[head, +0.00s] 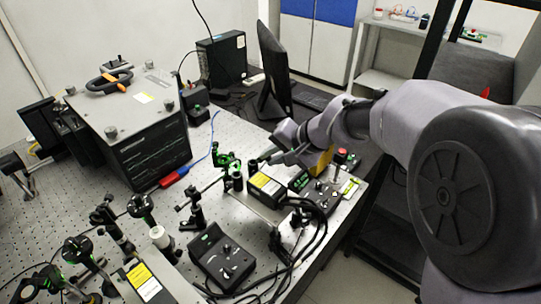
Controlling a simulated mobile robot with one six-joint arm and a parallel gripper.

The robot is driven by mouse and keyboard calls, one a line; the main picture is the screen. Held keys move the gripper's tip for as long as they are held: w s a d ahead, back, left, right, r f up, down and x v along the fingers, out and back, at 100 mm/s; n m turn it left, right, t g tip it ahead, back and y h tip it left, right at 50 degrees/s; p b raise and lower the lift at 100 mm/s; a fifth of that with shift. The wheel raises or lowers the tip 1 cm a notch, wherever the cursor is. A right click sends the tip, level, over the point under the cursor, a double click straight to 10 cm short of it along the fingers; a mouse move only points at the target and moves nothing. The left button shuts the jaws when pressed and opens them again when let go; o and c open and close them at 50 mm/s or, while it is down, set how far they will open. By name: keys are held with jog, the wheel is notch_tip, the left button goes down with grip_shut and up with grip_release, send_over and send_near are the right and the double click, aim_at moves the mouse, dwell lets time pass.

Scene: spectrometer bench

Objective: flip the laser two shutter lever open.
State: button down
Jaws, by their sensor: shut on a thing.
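My gripper (268,158) reaches in from the right, over the near right part of the optical bench. Its fingers point left and down at the front end of a black laser box (268,186) with a yellow label. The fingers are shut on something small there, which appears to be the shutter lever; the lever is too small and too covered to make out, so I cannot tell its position. A second laser box with a yellow label (146,282) stands at the bottom left. No readable number shows which laser is two.
Black control boxes (222,259) and (322,196) stand on the bench near the lasers, with black cables between them. Green-ringed optic mounts (228,162) stand close left of my gripper. A large grey instrument (130,115) and a monitor (273,72) stand behind.

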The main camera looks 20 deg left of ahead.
jog(key=c, duration=1.4)
grip_release()
jog(key=p+v, duration=0.5)
jog(key=v, duration=1.2)
jog(key=shift+w+d, duration=0.15)
jog(key=shift+r, duration=0.15)
